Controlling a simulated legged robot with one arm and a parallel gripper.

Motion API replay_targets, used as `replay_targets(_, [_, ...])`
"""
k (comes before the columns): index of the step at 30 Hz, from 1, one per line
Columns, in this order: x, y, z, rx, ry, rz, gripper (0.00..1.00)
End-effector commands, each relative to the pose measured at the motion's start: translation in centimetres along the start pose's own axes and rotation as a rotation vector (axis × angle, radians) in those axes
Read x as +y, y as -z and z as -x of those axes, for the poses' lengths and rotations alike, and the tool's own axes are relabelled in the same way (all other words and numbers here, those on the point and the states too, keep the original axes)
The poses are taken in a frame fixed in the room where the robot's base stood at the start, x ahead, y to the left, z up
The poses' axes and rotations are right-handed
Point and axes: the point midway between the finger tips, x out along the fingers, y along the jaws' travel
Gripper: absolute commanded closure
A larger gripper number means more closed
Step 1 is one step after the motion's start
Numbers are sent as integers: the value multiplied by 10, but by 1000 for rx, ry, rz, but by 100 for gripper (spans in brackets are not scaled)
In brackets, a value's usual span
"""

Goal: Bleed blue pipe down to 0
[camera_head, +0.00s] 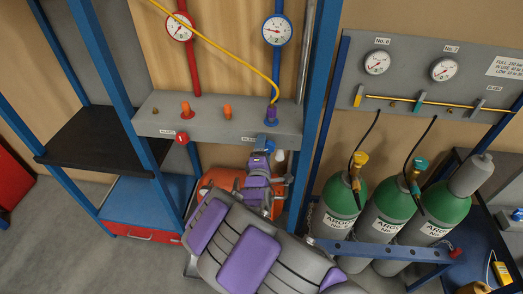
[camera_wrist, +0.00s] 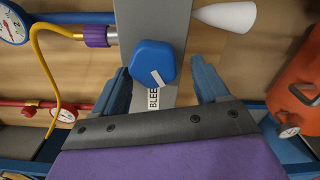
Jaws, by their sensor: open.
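The blue pipe (camera_head: 275,63) runs down the wooden panel to the grey shelf (camera_head: 225,123). Its blue-rimmed gauge (camera_head: 277,30) has a needle off to one side; the exact reading is too small to tell. In the wrist view, part of this gauge (camera_wrist: 12,24) shows at the left edge. A blue bleed knob (camera_wrist: 152,66) with a white mark sits on the grey shelf face beside a partly covered label (camera_wrist: 153,98). My gripper (camera_wrist: 160,68) is open, one finger on each side of the knob, with visible gaps. In the head view my gripper (camera_head: 264,148) hides the knob.
A red pipe (camera_head: 192,68) with a red bleed knob (camera_head: 182,139) is to the left. A yellow hose (camera_head: 225,51) crosses above the shelf. An orange tank (camera_head: 215,178) is below. Green argon cylinders (camera_head: 340,195) stand to the right, beyond a blue post (camera_head: 322,95).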

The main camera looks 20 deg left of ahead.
Motion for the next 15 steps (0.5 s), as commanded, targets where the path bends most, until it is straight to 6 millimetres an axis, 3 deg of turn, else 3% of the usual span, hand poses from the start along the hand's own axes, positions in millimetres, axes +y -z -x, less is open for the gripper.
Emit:
replay_targets(8, [1, -1, 14, -1, 0, -1, 26])
replay_targets(15, [-1, 6, 48, 1, 4, 6, 26])
